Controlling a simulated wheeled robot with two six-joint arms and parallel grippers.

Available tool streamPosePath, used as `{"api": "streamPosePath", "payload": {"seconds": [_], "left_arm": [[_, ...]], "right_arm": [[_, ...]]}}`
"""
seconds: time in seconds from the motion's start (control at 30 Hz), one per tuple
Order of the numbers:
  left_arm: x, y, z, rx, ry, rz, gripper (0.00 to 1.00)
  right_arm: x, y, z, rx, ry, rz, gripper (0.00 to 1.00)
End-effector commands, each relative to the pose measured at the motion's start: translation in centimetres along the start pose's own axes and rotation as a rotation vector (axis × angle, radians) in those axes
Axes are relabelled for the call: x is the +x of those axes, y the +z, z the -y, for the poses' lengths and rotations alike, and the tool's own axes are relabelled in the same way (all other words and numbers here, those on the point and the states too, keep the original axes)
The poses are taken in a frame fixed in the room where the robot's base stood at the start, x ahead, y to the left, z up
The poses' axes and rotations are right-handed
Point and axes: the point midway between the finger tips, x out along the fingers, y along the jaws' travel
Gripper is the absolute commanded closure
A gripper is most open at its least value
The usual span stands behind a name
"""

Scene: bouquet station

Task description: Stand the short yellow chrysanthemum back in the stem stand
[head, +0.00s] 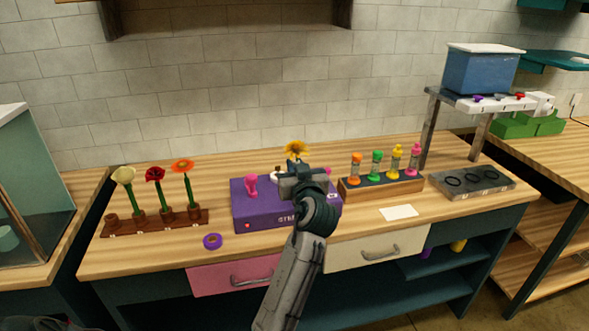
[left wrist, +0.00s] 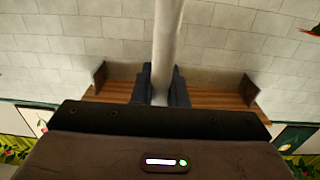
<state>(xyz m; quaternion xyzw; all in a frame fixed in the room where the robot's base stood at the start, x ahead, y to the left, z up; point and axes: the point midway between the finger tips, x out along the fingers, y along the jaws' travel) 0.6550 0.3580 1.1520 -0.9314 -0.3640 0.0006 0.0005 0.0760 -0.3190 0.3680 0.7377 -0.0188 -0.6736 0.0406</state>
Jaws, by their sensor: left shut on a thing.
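The yellow chrysanthemum (head: 296,148) shows in the head view just above my left gripper (head: 301,173), over the purple box. The left wrist view shows my left gripper (left wrist: 160,88) shut on its pale stem (left wrist: 168,35). The stem's lower end is hidden in the head view. The brown stem stand (head: 155,227) is on the bench at the left, apart from the gripper. Its leftmost cup (head: 111,219) is empty. The other cups hold a cream flower (head: 123,176), a red flower (head: 155,175) and an orange flower (head: 183,166). My right gripper is out of view.
The purple box (head: 265,217) has a pink part (head: 251,182) on top. A purple tape ring (head: 212,241) lies in front of the stand. A rack of colored-topped vials (head: 385,188), a white card (head: 399,212) and a grey tray (head: 472,184) are to the right.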

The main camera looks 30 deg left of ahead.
Motion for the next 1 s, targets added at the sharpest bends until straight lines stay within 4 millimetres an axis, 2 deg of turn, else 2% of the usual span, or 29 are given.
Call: {"api": "streamPosePath", "payload": {"seconds": [0.1, 0.2, 0.37, 0.73, 1.0], "left_arm": [[0.0, -1.3, 0.0, -0.001, 0.001, -0.001, 1.00], [0.0, -2.1, 0.0, -0.002, 0.001, -0.001, 1.00], [0.0, -3.4, 0.0, -0.002, 0.000, 0.000, 1.00], [0.0, -6.3, 0.0, -0.002, 0.000, -0.001, 1.00], [0.0, -6.6, 0.0, -0.001, 0.000, -0.001, 1.00]], "right_arm": [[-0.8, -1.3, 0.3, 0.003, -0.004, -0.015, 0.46], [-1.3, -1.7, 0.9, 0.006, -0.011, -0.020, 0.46], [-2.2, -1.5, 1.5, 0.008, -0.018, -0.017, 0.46], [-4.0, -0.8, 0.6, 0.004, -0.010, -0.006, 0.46], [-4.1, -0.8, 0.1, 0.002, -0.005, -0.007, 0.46]]}}
